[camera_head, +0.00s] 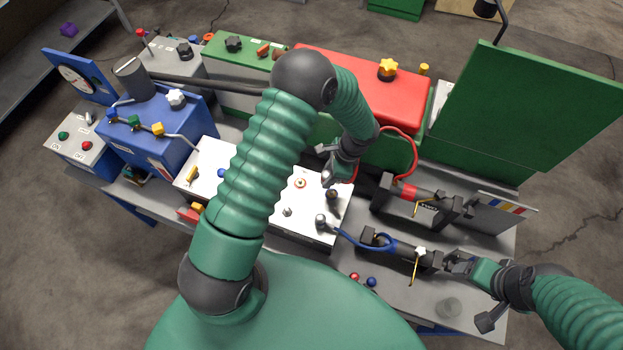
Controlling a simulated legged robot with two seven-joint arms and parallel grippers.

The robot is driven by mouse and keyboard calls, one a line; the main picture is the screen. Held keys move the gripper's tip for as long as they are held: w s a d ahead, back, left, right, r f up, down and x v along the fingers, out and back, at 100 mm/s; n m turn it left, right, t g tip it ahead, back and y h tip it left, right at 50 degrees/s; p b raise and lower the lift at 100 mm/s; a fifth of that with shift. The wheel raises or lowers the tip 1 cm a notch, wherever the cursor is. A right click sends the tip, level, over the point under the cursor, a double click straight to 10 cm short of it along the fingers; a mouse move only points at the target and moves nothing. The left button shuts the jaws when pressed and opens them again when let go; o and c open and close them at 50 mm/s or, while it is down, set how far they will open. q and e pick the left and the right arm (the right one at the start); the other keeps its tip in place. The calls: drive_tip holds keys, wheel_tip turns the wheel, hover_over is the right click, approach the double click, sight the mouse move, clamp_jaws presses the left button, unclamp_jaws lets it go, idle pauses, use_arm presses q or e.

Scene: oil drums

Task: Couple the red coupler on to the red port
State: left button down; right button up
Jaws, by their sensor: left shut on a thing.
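My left gripper (333,172) hangs over the right part of the white box, below my bent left arm. It is shut on what looks like the end of the red hose (414,148); the red coupler itself is mostly hidden by the gripper. The hose loops right to a red-banded cylinder (406,191) in a black holder. The red port (300,183), a small red ring on the white box (336,232), lies left of and slightly below the gripper in the picture, apart from it. My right gripper (455,264) is at the right end of the blue-banded cylinder; its jaws are unclear.
A blue hose (362,244) runs from the white box's front right to the blue-banded cylinder (401,247). A dark knob (333,195) stands on the box near the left gripper. A red case (400,97) is behind, and a green panel (530,105) rises at right.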

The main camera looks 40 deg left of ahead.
use_arm(q)
drive_tip(key=a+n, duration=0.1)
drive_tip(key=a, duration=0.2)
drive_tip(key=s+a+n+p, duration=0.1)
drive_tip(key=a+n, duration=0.1)
drive_tip(key=s+a+r+n+h+p, duration=0.1)
drive_tip(key=a, duration=0.2)
drive_tip(key=shift+a+r+g, duration=0.1)
drive_tip(key=shift+a+g, duration=0.25)
drive_tip(key=shift+g, duration=0.05)
drive_tip(key=shift+s+a+f+b, duration=0.1)
drive_tip(key=shift+a+f+b, duration=0.05)
drive_tip(key=shift+f+b, duration=0.95)
drive_tip(key=shift+f, duration=0.25)
drive_tip(key=shift+d+f, duration=0.15)
drive_tip(key=shift+d, duration=0.2)
use_arm(e)
drive_tip(key=shift+r, duration=0.2)
use_arm(q)
drive_tip(key=shift+a+f, duration=0.35)
use_arm(e)
drive_tip(key=shift+a+f, duration=0.15)
drive_tip(key=shift+a, duration=0.1)
use_arm(q)
drive_tip(key=shift+d, duration=0.1)
use_arm(e)
drive_tip(key=shift+d, duration=0.1)
